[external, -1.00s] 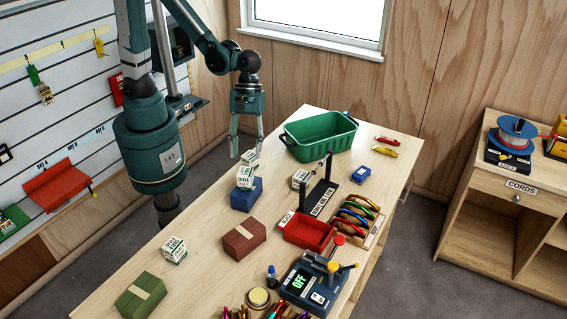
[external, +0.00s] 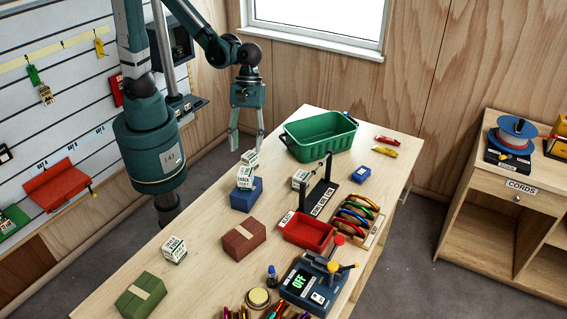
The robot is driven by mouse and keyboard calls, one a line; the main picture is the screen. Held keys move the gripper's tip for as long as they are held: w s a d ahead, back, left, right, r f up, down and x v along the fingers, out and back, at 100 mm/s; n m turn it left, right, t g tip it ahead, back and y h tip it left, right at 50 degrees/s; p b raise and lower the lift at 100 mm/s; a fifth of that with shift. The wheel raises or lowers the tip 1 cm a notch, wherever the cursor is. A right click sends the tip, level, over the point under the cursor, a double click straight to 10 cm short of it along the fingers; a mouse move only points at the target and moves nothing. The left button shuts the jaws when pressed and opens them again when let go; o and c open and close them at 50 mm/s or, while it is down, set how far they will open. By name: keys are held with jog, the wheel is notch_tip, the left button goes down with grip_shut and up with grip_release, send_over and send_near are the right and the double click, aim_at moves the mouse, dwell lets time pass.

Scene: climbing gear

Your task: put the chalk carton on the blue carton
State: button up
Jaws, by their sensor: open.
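A white and green chalk carton (external: 245,178) sits on top of the blue carton (external: 246,197), toward its back left. A similar small carton (external: 250,158) shows just behind it; whether it touches the others I cannot tell. My gripper (external: 247,146) is open, fingers pointing down, above and behind these cartons, and appears empty. Another chalk-like carton (external: 174,248) stands on the table at the front left, and one more (external: 300,179) stands beside the black stand.
A green tub (external: 320,150) stands at the back of the table (external: 205,222). A red-brown carton (external: 244,241), green carton (external: 141,294), black stand (external: 320,197), red tray (external: 307,231) and carabiner rack (external: 360,216) stand around. The table left of the blue carton is clear.

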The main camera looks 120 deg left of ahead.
jog(key=shift+r, duration=0.15)
jog(key=s+a+r+m+t+y, duration=0.1)
jog(key=s+r+m+t+y, duration=0.1)
jog(key=s+r+m, duration=0.4)
jog(key=s+a+r+m+t+y, duration=0.1)
jog(key=s+r+m, duration=0.6)
jog(key=m, duration=0.9)
jog(key=s+t+y, duration=0.1)
jog(key=s+t, duration=0.1)
jog(key=s, duration=0.1)
jog(key=shift+s+m, duration=0.2)
jog(key=shift+m, duration=0.1)
jog(key=shift+a, duration=0.1)
